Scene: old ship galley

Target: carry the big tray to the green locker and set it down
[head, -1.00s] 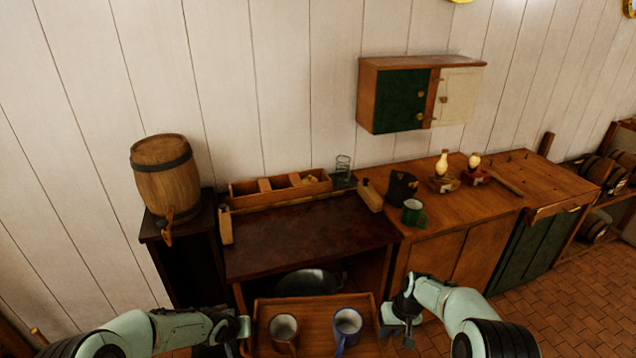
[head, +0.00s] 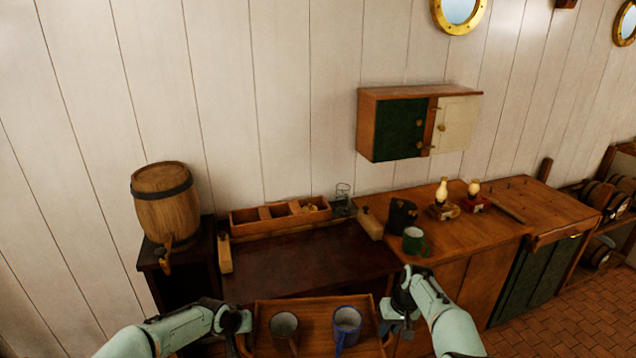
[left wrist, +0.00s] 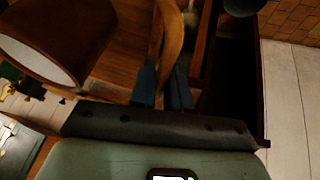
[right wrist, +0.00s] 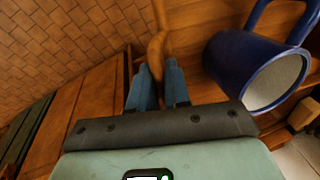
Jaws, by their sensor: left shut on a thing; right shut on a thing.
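The big wooden tray (head: 315,322) is at the bottom middle of the head view, with a brown mug (head: 284,328) and a blue mug (head: 347,322) upright on it. My left gripper (head: 240,322) is shut on the tray's left handle, which also shows in the left wrist view (left wrist: 172,40). My right gripper (head: 387,312) is shut on the right handle, seen in the right wrist view (right wrist: 157,42). The tray looks about level. A floor cabinet with green doors (head: 522,285) stands at the right; a wall cabinet has one green door (head: 402,128).
A dark desk (head: 300,265) with a divided wooden box (head: 245,222) lies behind the tray. The wooden counter right of it holds a green mug (head: 414,242), a black mug (head: 402,217) and two small lamps. A barrel (head: 165,205) stands left. Tiled floor (head: 515,335) is clear at the right.

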